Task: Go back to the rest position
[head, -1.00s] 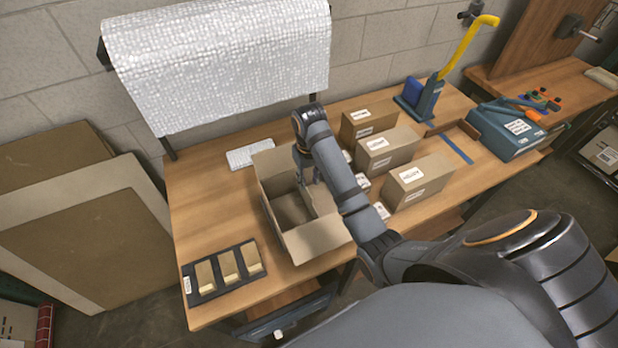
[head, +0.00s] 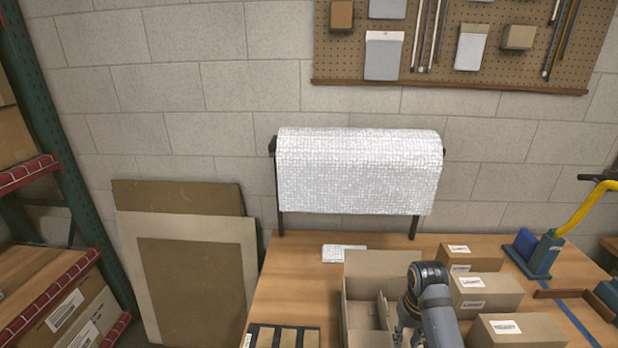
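My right gripper (head: 401,335) is at the bottom edge of the head view, at the right side of the open cardboard box (head: 367,262). Its fingers are small, dark and partly cut off by the frame, so I cannot tell whether they are open or shut. My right arm comes up from the bottom edge. The box stands on the wooden workbench (head: 295,270) with its back flap up; its lower part is cut off. My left gripper is not in view.
A dark tray with tan blocks (head: 288,337) lies left of the box. Closed labelled cartons (head: 485,292) stand to its right. A bubble-wrap roll (head: 360,170) hangs behind the bench. A blue tool with a yellow handle (head: 546,250) stands far right. Flat boards (head: 180,270) lean on the wall.

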